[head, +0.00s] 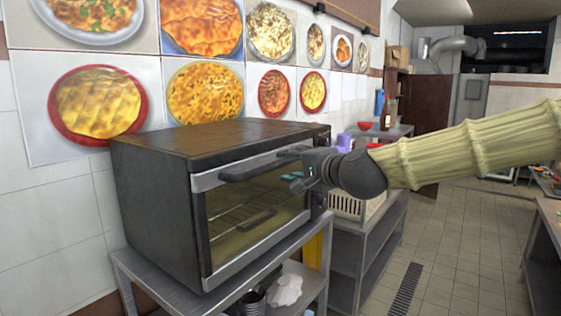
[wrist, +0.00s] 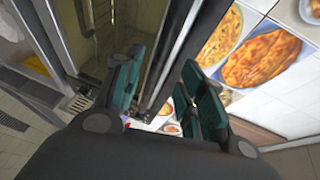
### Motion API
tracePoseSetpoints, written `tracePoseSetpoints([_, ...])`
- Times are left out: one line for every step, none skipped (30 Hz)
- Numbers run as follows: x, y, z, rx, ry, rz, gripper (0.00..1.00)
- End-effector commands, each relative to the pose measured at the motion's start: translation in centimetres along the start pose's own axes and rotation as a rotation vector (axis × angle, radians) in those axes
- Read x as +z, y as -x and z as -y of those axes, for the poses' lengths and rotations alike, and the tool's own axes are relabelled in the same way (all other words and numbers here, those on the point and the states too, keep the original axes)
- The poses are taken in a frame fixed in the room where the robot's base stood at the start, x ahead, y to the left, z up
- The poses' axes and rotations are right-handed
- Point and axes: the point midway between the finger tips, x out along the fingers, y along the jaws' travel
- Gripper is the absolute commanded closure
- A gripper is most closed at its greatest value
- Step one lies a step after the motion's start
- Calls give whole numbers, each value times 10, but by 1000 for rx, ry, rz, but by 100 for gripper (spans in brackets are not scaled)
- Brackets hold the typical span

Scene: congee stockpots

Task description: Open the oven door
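The oven (head: 160,200) is a dark box with a glass-fronted door (head: 235,215) framed in grey metal. The door is closed, and wire racks show through the glass. A dark bar handle (head: 245,171) runs along the door's upper edge. My gripper (head: 293,176) is at the right part of this handle, in front of the door. In the wrist view, my gripper (wrist: 160,88) has its two teal-padded fingers spread apart. The dark handle bar (wrist: 172,55) shows between them. I cannot tell whether either finger touches it.
The oven stands on a grey metal table (head: 140,276) with a metal pot (head: 252,302) on its lower shelf. A grey shelf unit (head: 350,245) stands right of the oven. The tiled floor (head: 455,240) in front is clear. Food pictures (head: 205,92) hang behind.

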Motion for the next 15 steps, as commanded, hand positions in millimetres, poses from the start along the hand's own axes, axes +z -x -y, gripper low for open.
tracePoseSetpoints([0,-6,1,2,-1,1,60])
tracePoseSetpoints([0,-9,1,2,-1,1,60])
tracePoseSetpoints([0,-13,1,2,-1,0,60])
tracePoseSetpoints([0,-16,1,2,-1,0,60])
tracePoseSetpoints([0,-20,1,2,-1,0,60])
tracePoseSetpoints([0,-24,1,2,0,0,60])
tracePoseSetpoints([0,-27,1,2,0,0,60])
tracePoseSetpoints([0,-30,0,3,0,1,60])
tracePoseSetpoints([0,-34,1,2,0,1,60])
tracePoseSetpoints([0,-38,1,2,-1,1,60])
tracePoseSetpoints([0,-41,1,2,-1,0,60])
tracePoseSetpoints([0,-44,1,2,-1,0,60])
tracePoseSetpoints([0,-47,1,2,0,0,60])
tracePoseSetpoints([0,-49,1,2,0,1,60])
tracePoseSetpoints([0,-52,0,2,0,0,60])
